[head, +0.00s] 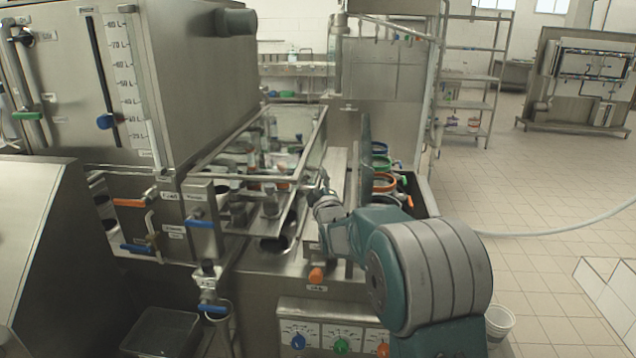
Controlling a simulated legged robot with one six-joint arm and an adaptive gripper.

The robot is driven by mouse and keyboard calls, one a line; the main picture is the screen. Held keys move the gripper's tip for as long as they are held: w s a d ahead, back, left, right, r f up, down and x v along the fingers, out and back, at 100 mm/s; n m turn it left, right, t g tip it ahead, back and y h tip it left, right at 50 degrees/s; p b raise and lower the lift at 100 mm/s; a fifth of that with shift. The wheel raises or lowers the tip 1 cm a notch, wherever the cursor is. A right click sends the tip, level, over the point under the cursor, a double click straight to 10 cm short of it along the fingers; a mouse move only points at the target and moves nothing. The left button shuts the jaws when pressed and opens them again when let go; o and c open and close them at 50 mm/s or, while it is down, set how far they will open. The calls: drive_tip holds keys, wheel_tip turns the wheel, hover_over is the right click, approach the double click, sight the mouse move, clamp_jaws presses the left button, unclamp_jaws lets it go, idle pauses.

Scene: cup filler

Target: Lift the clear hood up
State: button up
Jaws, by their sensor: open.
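The clear hood (292,125) is a see-through box with a thin metal frame, over the filler in the middle of the head view. It looks lowered over the filling parts, which show through its panes. My arm reaches in from the lower right. My gripper (318,187) is at the hood's near right lower corner, close to its frame. The fingers are small and partly hidden by my wrist, and nothing is seen between them. I cannot tell whether they touch the frame.
A large steel tank (190,80) with a litre scale stands left of the hood. Valves with coloured handles (205,222) are below it. Coloured rings (384,182) sit in a trough right of my wrist. A knob panel (340,335) is in front. Tiled floor is open at right.

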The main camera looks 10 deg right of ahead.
clamp_jaws()
drive_tip(key=shift+r, duration=0.1)
